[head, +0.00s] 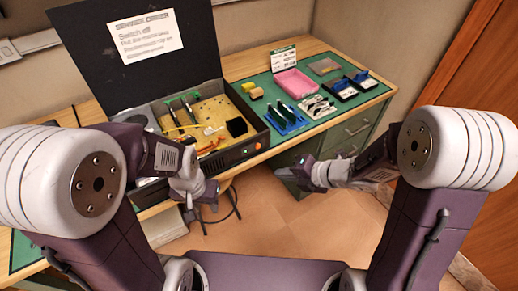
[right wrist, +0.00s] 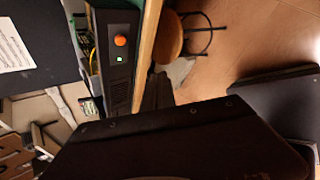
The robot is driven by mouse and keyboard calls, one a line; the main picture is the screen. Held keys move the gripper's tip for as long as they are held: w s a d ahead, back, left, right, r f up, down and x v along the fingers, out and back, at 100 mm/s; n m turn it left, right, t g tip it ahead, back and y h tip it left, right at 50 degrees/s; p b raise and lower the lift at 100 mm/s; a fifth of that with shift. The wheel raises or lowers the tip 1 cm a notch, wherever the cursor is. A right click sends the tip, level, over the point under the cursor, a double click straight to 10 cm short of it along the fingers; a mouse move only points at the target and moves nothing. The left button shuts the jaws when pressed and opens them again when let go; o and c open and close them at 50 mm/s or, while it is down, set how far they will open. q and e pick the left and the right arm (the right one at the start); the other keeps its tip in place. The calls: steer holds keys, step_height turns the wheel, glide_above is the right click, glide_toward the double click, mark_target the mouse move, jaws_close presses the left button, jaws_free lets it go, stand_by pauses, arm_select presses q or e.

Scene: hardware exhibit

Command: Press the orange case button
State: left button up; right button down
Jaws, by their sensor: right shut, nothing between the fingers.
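The orange case button (head: 258,146) is a small round knob on the front panel of the open dark case (head: 225,158), near its right end, beside a small green light.
The case lid stands raised with a paper notice (head: 145,36). Blue tool holders (head: 284,122), a pink tray (head: 293,82) and a small sign stand on the green mat right of the case. A stool (right wrist: 168,38) shows below the bench edge. The floor in front is open.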

steer(key=shift+a, duration=0.1)
steer(key=p, duration=0.2)
glide_toward(255, 152)
steer(key=shift+w+a+f, duration=0.1)
steer(key=shift+a+f, duration=0.5)
steer(key=shift+f, duration=0.1)
steer(key=shift+w+a+f, duration=0.15)
steer(key=shift+a+f, duration=0.45)
steer(key=shift+f, duration=0.15)
stand_by(0.8)
steer(key=shift+w+a, duration=0.2)
steer(key=shift+w, duration=0.15)
steer(key=shift+w+a, duration=0.25)
steer(key=shift+w, duration=0.05)
stand_by(0.6)
stand_by(0.3)
steer(key=shift+s+d, duration=0.5)
steer(key=shift+s, duration=0.15)
